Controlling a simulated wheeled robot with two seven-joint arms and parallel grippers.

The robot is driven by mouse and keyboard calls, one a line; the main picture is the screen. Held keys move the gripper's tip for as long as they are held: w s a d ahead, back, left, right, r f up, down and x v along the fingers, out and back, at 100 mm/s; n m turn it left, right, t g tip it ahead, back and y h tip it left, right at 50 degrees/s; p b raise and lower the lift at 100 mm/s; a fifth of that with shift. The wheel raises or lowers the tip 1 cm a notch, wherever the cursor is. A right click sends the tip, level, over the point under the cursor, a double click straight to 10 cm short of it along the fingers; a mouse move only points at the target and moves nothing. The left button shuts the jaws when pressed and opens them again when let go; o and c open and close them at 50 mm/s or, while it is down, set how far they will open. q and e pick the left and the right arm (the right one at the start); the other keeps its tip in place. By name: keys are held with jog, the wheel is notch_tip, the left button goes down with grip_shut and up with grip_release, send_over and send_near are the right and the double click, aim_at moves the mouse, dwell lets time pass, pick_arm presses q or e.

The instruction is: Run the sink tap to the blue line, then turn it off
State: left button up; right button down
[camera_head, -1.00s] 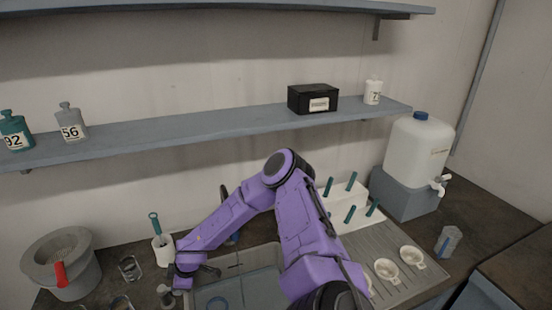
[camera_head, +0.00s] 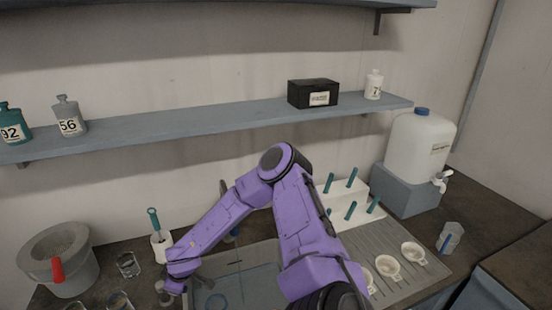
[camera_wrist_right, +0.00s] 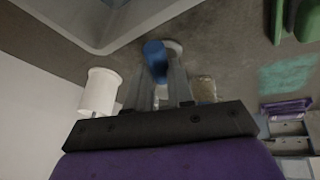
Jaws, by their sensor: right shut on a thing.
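The sink basin (camera_head: 250,257) is at the bottom centre of the head view, partly covered by my right arm. A blue ring (camera_head: 215,301) shows inside it; I cannot tell whether there is water. A dark upright piece (camera_head: 223,190), perhaps the tap's spout, stands behind my arm with a blue part (camera_head: 233,235) low beside it. My right gripper (camera_head: 172,289) is at the basin's left edge. In the right wrist view, my right gripper (camera_wrist_right: 162,80) is shut on a blue piece (camera_wrist_right: 155,58) that looks like a tap handle. My left gripper is not in view.
A white holder (camera_head: 161,246) with a teal-handled tool stands close behind my right gripper. A white rack (camera_head: 345,200), small white dishes (camera_head: 387,266) and a water container (camera_head: 420,145) are at right.

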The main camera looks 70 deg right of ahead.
jog(key=shift+a+f+m+b, duration=0.15)
jog(key=shift+a+m+b, duration=0.2)
jog(key=shift+m, duration=0.15)
jog(key=shift+a+m+h, duration=0.35)
jog(key=shift+m+h, duration=0.15)
jog(key=shift+m, duration=0.3)
jog(key=shift+a+m+b, duration=0.35)
jog(key=shift+m+b, duration=0.05)
jog(key=shift+m, duration=0.1)
jog(key=a+m+g+h, duration=0.1)
jog(key=m, duration=0.2)
jog(key=w+a+m+g+h, duration=0.1)
jog(key=m, duration=0.2)
jog(key=w+a+m+g+h, duration=0.1)
jog(key=m, duration=0.2)
jog(key=shift+w+a+r+m, duration=0.15)
jog(key=shift+a+r+m, duration=0.05)
jog(key=shift+a+m, duration=0.2)
